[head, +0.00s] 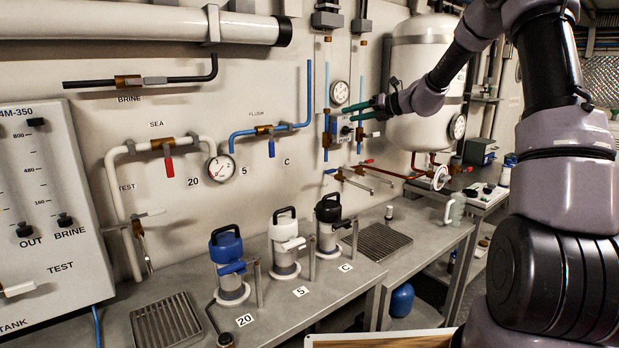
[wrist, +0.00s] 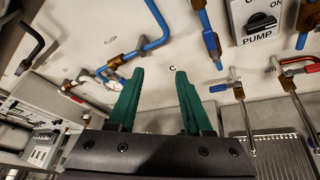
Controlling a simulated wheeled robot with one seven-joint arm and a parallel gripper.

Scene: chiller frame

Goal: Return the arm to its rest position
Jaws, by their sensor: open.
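My arm (head: 450,68) reaches in from the right side of the head view toward the back wall. My gripper (head: 362,110) has green fingers and is held in front of the wall panel, near the pump switch box. In the wrist view my gripper (wrist: 157,95) is open, with a clear gap between the two green fingers and nothing held. Beyond the fingers I see the wall with the letter C and the blue pipes. In the head view the fingers overlap the panel, and I cannot tell whether they touch it.
A pump switch box (wrist: 262,18) and blue pipe (wrist: 155,25) are close by. A white tank (head: 420,60) stands beside my forearm. Below, a bench (head: 330,285) carries blue (head: 228,260), white (head: 285,240) and black-topped (head: 328,222) canisters. A gauge (head: 221,168) hangs at left.

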